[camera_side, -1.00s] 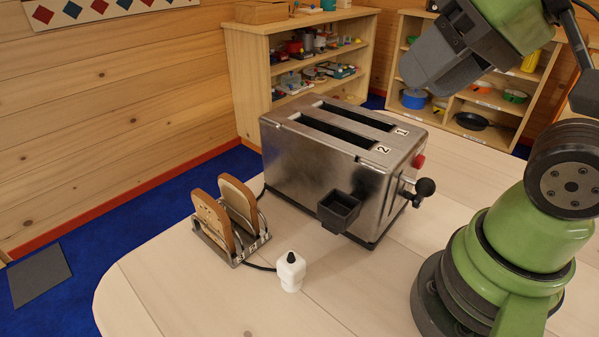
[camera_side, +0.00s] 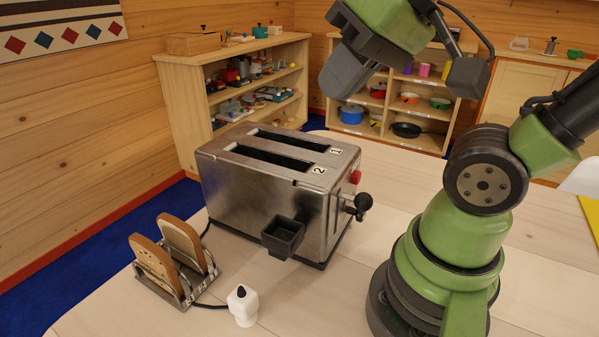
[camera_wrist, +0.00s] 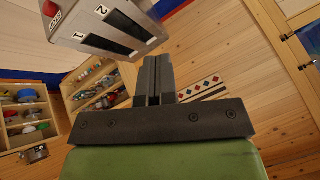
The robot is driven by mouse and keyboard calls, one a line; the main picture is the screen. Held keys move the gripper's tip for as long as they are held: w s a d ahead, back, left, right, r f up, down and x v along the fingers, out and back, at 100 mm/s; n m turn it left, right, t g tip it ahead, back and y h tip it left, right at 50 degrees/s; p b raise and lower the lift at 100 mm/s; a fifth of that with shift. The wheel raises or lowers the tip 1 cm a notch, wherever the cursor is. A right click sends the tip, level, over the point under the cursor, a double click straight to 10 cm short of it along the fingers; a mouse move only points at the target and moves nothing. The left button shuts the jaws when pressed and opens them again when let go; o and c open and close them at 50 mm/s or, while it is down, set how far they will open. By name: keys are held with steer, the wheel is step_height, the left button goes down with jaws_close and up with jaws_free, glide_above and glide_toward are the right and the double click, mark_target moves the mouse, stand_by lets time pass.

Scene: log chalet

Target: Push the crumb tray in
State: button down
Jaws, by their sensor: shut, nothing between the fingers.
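The steel toaster (camera_side: 262,190) stands on the pale table, with two top slots marked 1 and 2. The black crumb tray (camera_side: 283,237) sticks out low from its near long side, open at the top. My gripper (camera_side: 338,88) is shut and empty, up in the air above and behind the toaster's right end in the side view, clear of the tray. In the wrist view the shut fingers (camera_wrist: 154,72) point towards the wall, and part of the toaster (camera_wrist: 105,25) shows at the top. The tray is not visible there.
Shelves (camera_side: 400,110) stand behind.

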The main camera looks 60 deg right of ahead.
steer(key=w+d+n+g, duration=0.1)
steer(key=w+d+g, duration=0.2)
steer(key=w+d, duration=1.45)
steer(key=d+f+n+y, duration=0.1)
steer(key=d+f, duration=0.7)
steer(key=d, duration=0.3)
steer(key=s+d+f+n+t+y, duration=0.1)
steer(key=s+d+f, duration=0.3)
steer(key=d+f, duration=0.15)
steer(key=s+d+f+y, duration=0.1)
steer(key=s+d+f, duration=0.3)
steer(key=f, duration=0.3)
steer(key=x, duration=1)
steer(key=shift+w, duration=0.25)
steer(key=shift+w+a+f, duration=0.1)
steer(key=shift+a+f, duration=0.1)
steer(key=shift+a, duration=0.7)
steer(key=shift+w+a+f, duration=0.1)
steer(key=shift+a+f, duration=0.05)
steer(key=shift+a, duration=0.75)
